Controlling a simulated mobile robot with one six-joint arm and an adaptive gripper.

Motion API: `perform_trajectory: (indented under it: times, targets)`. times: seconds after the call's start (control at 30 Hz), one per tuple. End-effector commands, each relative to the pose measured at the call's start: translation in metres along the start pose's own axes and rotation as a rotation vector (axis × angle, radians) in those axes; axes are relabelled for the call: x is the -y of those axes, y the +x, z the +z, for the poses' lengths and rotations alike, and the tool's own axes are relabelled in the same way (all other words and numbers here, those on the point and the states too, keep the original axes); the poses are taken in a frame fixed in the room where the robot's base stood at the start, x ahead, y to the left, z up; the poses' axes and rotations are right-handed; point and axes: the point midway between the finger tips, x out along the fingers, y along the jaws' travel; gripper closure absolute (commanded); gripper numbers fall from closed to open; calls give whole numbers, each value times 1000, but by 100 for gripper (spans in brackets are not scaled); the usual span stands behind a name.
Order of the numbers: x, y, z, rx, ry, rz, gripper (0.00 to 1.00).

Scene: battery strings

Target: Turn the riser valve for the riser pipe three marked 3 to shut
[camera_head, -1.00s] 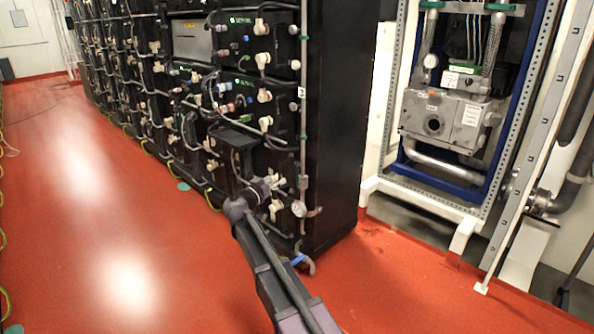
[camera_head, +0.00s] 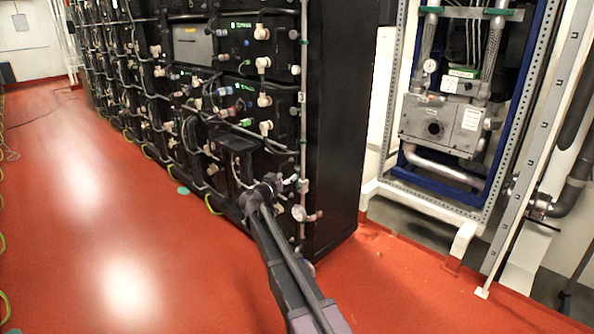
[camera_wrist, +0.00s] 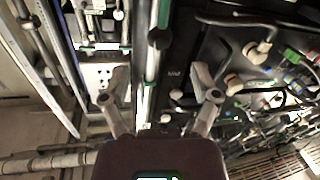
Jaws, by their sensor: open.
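A thin riser pipe (camera_head: 304,110) runs upright along the front right edge of the black battery rack (camera_head: 338,120) in the head view. A pale fitting (camera_head: 303,186) and a small round gauge (camera_head: 299,213) sit low on it. I cannot tell which fitting is the riser valve, and no 3 mark is readable. My gripper (camera_head: 272,184) is close to the rack's lower front, just left of the pipe, and partly hidden by my arm. In the wrist view my gripper (camera_wrist: 159,90) has its fingers spread, with nothing held. A pale pipe (camera_wrist: 153,55) with green bands shows between them.
Battery modules with cables and pale connectors (camera_head: 264,99) fill the rack front beside my gripper. A white-framed cabinet (camera_head: 470,205) with a blue inner frame and grey pump unit (camera_head: 440,122) stands at right. The red floor (camera_head: 110,220) at left is clear.

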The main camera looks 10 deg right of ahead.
Motion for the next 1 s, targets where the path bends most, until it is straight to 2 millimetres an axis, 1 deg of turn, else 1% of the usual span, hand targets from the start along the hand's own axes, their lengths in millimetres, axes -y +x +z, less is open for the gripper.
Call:
perform_trajectory:
  times: [0.03,0.2,0.3,0.43,0.6,0.93,0.97,1.0]
  targets:
    - [1,10,0,0,0,1,22]
    - [1,36,0,0,0,1,22]
    - [1,49,0,0,0,1,22]
    - [1,61,0,0,0,0,22]
    - [0,70,0,0,-1,-1,22]
    - [0,70,0,0,0,-2,22]
    - [0,70,0,0,0,-2,25]
    - [0,70,0,0,0,-2,37]
